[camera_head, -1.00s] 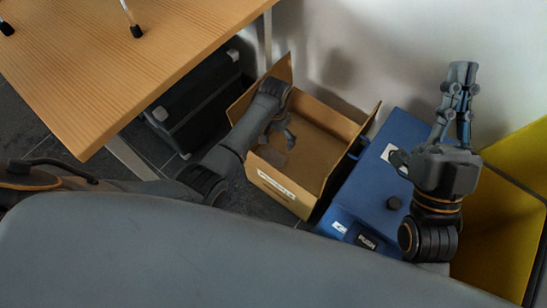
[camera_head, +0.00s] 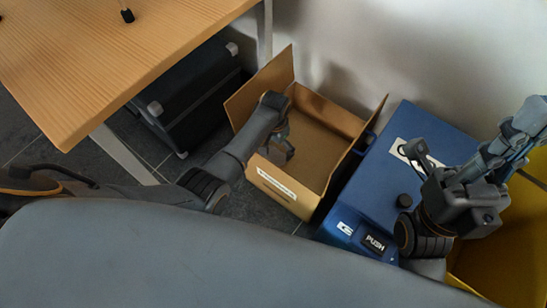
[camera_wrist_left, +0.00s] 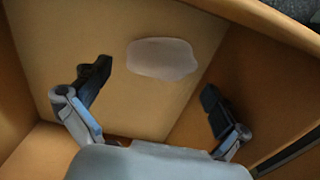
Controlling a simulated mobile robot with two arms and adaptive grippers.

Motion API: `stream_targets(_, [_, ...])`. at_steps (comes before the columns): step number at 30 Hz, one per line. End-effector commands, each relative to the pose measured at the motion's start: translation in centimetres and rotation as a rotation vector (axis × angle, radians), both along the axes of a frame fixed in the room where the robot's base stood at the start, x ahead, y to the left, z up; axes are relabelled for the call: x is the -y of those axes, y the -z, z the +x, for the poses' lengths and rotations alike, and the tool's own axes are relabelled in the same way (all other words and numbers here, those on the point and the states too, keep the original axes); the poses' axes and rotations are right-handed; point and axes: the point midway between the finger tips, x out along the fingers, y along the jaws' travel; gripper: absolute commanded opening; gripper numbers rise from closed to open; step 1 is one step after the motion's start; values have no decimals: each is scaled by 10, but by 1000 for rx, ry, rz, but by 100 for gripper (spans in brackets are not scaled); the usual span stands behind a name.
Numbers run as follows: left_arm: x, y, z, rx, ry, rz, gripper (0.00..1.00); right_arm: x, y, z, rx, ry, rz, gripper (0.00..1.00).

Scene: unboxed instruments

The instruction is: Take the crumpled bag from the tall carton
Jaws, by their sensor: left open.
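The tall carton (camera_head: 284,192) is an open brown cardboard box with raised flaps and a white label on its front, in the head view. The crumpled bag (camera_wrist_left: 162,58) looks like a pale, translucent oval lying on the carton's bottom in the left wrist view. I cannot make it out in the head view, where my left arm covers part of the carton. My left gripper (camera_head: 282,149) reaches down inside the carton. In the left wrist view (camera_wrist_left: 157,82) its fingers are spread and empty, with the bag beyond them. My right gripper (camera_head: 510,135) is at the right, above a yellow container.
A blue case (camera_head: 375,195) marked PUSH stands against the carton's right side. The yellow container (camera_head: 505,245) is right of it. A wooden table (camera_head: 120,50) overhangs at upper left, with a dark case (camera_head: 190,95) below. A pale wall closes the back.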

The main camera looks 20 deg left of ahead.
Motion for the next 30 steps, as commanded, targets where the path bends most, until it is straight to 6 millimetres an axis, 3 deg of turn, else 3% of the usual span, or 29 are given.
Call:
stream_targets(1, [0,15,-1,-1,0,-1,98,0,12,0,4,1,0,0])
stream_targets(4, [0,25,-1,0,-1,0,98,-1,3,3,42,2,-3,0])
stream_targets(13, [0,27,-1,1,0,0,98,-2,-3,5,51,3,-5,0])
stream_targets(15, [0,26,-1,1,0,0,84,-2,-3,5,51,3,-5,0])
stream_targets(20, [0,27,-1,1,0,0,60,-2,-3,5,51,3,-6,0])
stream_targets(30, [0,26,-1,0,0,0,59,-2,-4,5,52,2,-6,0])
